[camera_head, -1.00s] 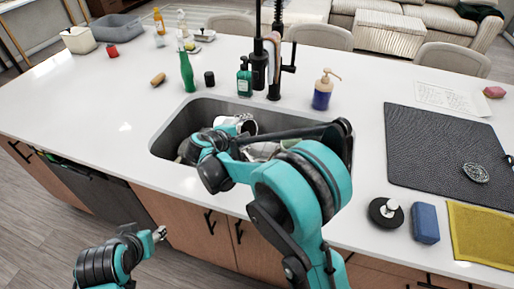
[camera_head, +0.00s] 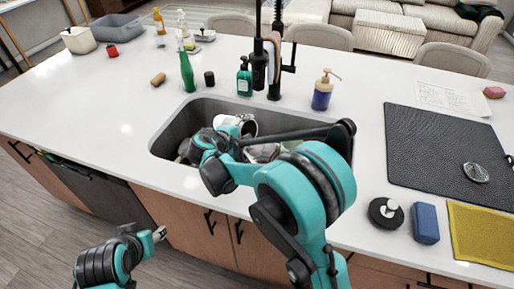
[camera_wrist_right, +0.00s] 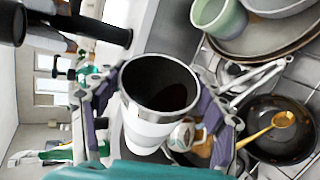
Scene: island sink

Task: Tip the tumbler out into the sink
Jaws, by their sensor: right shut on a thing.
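My right gripper (camera_wrist_right: 158,112) is shut on the tumbler, one finger on each side of it. The tumbler (camera_wrist_right: 150,132) is white with a bare metal rim, and its dark mouth faces the wrist camera. A brownish patch shows inside; I cannot tell if it is liquid. In the head view the tumbler (camera_head: 236,121) is tipped well over on its side, over the sink (camera_head: 171,133). My right arm hides part of the sink and the fingers there. My left gripper (camera_head: 160,234) hangs low in front of the cabinets, away from the counter; its finger opening is unclear.
The sink holds a pale green cup (camera_wrist_right: 222,18), stacked dishes and a dark pan (camera_wrist_right: 262,150) with a golden utensil (camera_wrist_right: 268,128). The faucet (camera_head: 274,60), a teal soap bottle (camera_head: 244,80) and a green bottle (camera_head: 187,72) stand behind it.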

